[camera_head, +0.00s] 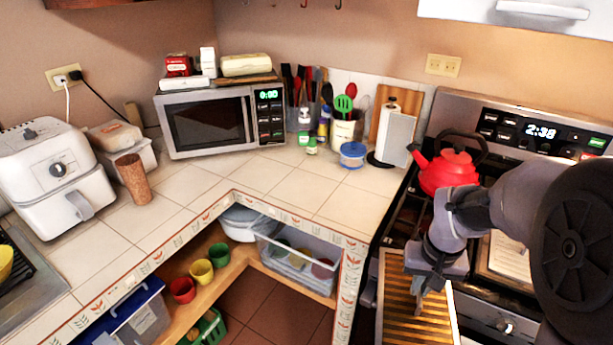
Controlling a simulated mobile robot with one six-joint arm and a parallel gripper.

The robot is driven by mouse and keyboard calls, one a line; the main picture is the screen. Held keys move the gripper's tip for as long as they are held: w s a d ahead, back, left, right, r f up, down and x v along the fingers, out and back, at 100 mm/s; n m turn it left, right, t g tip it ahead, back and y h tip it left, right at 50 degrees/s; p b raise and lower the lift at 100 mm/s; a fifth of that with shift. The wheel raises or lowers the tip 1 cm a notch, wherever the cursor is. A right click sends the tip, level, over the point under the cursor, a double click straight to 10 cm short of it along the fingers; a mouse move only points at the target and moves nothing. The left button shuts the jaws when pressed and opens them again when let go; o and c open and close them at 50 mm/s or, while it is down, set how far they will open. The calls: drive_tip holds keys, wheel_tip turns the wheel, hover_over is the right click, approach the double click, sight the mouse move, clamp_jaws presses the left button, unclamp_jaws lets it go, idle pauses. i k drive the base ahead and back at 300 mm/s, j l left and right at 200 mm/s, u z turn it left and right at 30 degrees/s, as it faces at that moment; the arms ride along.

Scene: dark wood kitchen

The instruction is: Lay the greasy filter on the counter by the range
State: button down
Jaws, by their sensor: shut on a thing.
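The greasy filter (400,312) is a slatted, yellow-brown panel with a pale frame, at the lower right of the head view. My gripper (421,300) is shut on it and holds it in front of the range (513,125). My gripper and wrist hide part of the panel, and its lower end runs off the picture. The tiled counter (330,198) lies left of the range and of the filter. Its tiles near the corner are bare.
A red kettle (447,172) stands on the range close behind my wrist. A paper towel holder (397,138), a blue-lidded tub (353,155) and a utensil crock (346,128) stand at the counter's back. A microwave (222,120) fills the corner. Open shelves (205,290) lie below.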

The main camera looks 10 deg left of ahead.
sight(332, 194)
drive_tip(key=i+j, duration=0.3)
drive_tip(key=j, duration=0.15)
drive_tip(key=i+j, duration=0.3)
drive_tip(key=j, duration=0.15)
drive_tip(key=i+j, duration=0.3)
drive_tip(key=j, duration=0.2)
drive_tip(key=i+j, duration=0.3)
drive_tip(key=j, duration=0.15)
drive_tip(key=z, duration=0.05)
